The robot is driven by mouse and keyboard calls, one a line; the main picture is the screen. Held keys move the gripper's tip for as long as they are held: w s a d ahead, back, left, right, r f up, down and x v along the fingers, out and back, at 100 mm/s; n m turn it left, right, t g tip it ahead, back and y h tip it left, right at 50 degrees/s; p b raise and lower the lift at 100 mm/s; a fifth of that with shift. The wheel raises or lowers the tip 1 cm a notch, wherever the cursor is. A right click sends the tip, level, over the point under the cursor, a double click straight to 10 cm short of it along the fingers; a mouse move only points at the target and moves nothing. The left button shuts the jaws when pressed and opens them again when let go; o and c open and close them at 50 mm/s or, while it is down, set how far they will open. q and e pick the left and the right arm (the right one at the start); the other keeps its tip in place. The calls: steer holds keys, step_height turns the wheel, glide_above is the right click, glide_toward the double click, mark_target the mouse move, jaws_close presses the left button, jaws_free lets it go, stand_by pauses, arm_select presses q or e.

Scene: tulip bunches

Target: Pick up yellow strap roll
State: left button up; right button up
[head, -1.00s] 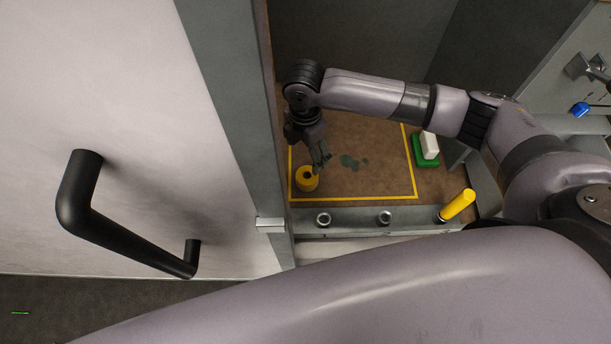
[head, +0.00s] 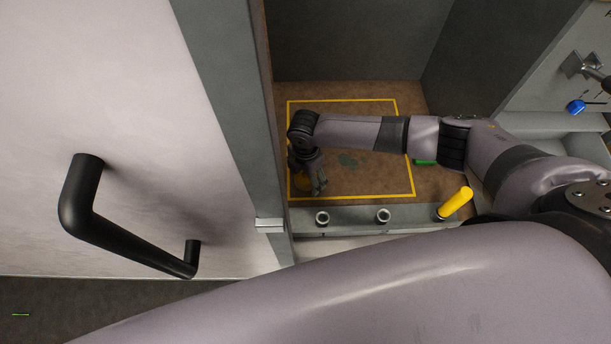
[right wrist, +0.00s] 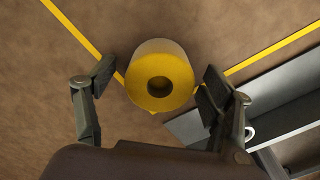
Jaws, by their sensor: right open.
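The yellow strap roll (right wrist: 160,76) stands on the brown surface near a corner of the yellow outline, its dark centre hole facing up. In the right wrist view it sits between the two open fingers of my right gripper (right wrist: 155,84), with a gap on either side. In the head view the roll (head: 301,183) is mostly hidden behind my right gripper (head: 310,187), which is directly over it. My left gripper is not in view; which arm the large link in front belongs to, I cannot tell.
A grey ledge (head: 350,218) with round fittings runs along the front of the brown surface (head: 370,185). A yellow handle (head: 456,203) sticks up at its right. A green object (head: 425,162) is partly hidden by my arm. A white door (head: 130,120) with a black handle (head: 125,230) stands left.

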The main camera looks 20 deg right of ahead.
steer(key=c, duration=1.4)
